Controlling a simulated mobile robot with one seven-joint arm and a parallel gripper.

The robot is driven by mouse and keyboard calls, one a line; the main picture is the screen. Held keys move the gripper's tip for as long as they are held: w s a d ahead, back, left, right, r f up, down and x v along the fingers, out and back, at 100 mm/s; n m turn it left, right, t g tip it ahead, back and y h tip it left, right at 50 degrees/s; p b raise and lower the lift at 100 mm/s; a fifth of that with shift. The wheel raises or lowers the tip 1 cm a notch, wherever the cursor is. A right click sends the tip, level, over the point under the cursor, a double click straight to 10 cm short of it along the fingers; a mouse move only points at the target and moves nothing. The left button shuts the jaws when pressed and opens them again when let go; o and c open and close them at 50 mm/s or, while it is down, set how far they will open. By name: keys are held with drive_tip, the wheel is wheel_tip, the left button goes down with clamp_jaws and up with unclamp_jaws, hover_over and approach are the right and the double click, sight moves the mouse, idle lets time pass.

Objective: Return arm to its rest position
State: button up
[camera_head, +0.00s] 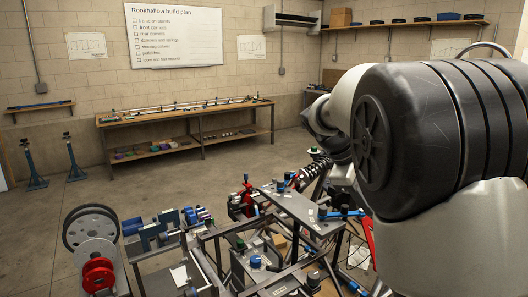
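My arm (430,130) fills the right side of the head view, with a large black ribbed joint and pale grey links. Its farther links reach left and away, then drop behind the black joint near the tube chassis (215,262). My gripper cannot be made out; it is hidden or outside the picture. Whether it holds anything cannot be seen. The far end of the visible arm overlaps the red and black spring damper (307,175) in the picture; I cannot tell whether they touch.
The chassis and its clutter of clamps, plates and parts crowd the lower middle. A wheel stand (95,240) is at lower left. A long workbench (185,118) stands by the back wall, with two blue stands (75,160) left of it. The floor (170,178) between is clear.

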drive_tip(key=s+a+m+t+y, duration=0.1)
drive_tip(key=s+a+m+y, duration=0.2)
drive_tip(key=s, duration=1)
drive_tip(key=s+a+f+m+t+y, duration=0.1)
drive_tip(key=s+a+m+y, duration=0.3)
drive_tip(key=s, duration=1)
drive_tip(key=a+m+t, duration=0.1)
drive_tip(key=a+m, duration=0.2)
drive_tip(key=a, duration=0.2)
drive_tip(key=shift+s+f+p, duration=0.3)
drive_tip(key=shift+p, duration=0.1)
